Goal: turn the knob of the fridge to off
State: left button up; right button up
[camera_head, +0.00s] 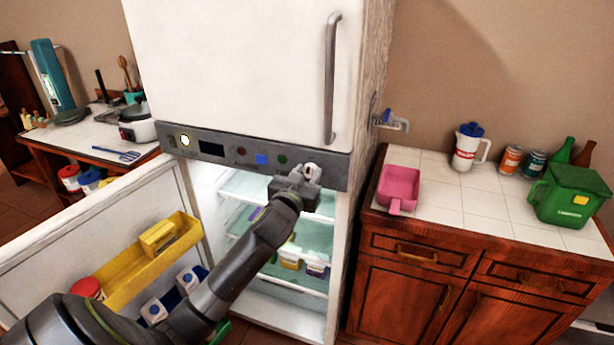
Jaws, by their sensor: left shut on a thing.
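The white fridge (240,70) stands in the middle with its lower door (95,215) open to the left. A grey control panel (222,149) runs across it above the open compartment, with a display and several coloured buttons. A pale knob (312,169) is at the panel's right end. My left gripper (305,178) is at this knob and shut on it, partly covering it. The knob's pointer and setting cannot be made out. My right gripper is not in view.
A yellow door bin (155,262) and the lit shelves are near my left arm. The upper door has a long grey handle (331,80). On the right, a tiled counter (440,205) holds a pink scoop (399,186), a white jug (467,149) and a green bin (570,197).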

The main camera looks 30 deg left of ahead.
pick_arm(q)
jog(key=shift+f+n, duration=0.15)
jog(key=shift+n, duration=0.25)
jog(key=o, duration=1)
jog(key=shift+s, duration=0.1)
jog(key=b+v, duration=0.3)
jog(key=v, duration=1.4)
jog(key=shift+s+d, duration=0.1)
